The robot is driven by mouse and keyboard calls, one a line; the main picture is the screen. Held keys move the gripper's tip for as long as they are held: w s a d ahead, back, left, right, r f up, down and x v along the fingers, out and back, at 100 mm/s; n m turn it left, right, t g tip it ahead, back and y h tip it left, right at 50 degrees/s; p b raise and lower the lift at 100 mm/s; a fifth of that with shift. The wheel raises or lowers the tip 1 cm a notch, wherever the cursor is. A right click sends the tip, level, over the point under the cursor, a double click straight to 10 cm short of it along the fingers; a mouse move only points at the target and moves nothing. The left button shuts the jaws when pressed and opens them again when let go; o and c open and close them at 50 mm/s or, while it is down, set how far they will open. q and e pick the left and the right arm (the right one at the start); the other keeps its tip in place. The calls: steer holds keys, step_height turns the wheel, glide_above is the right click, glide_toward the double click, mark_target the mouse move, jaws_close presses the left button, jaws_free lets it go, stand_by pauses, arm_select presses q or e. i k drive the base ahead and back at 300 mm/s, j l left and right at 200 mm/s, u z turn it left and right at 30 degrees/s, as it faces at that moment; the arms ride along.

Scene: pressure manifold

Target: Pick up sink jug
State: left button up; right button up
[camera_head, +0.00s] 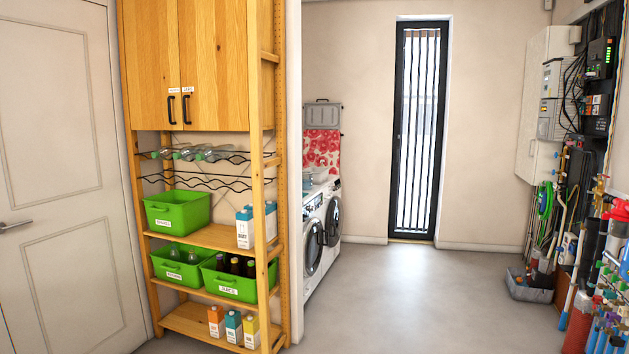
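I cannot make out a sink or a clear jug in the head view. Small pale items (318,175) sit on top of the washing machines, too small to identify. A white and blue container (568,247) stands among the tools at the right wall; I cannot tell if it is a jug. Neither of my grippers is in view.
A wooden shelf unit (275,120) with green bins (178,212), cartons and bottles stands at left. Front-loading washers (313,245) lie behind it. A grey crate (530,287) and pipes line the right wall. The grey floor (400,290) between is clear up to the narrow barred door (418,130).

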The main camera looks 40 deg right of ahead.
mark_target(308, 176)
steer(key=i+l+z, duration=1.1)
steer(key=i, duration=0.2)
steer(key=i+z, duration=0.4)
steer(key=i, duration=2.1)
steer(key=i+u, duration=0.15)
steer(key=i, duration=0.25)
steer(key=i+l+u, duration=0.15)
steer(key=i, duration=0.25)
steer(key=i+l+u, duration=0.1)
steer(key=i, duration=0.3)
steer(key=i+l+u, duration=0.15)
steer(key=i, duration=0.25)
steer(key=l, duration=0.1)
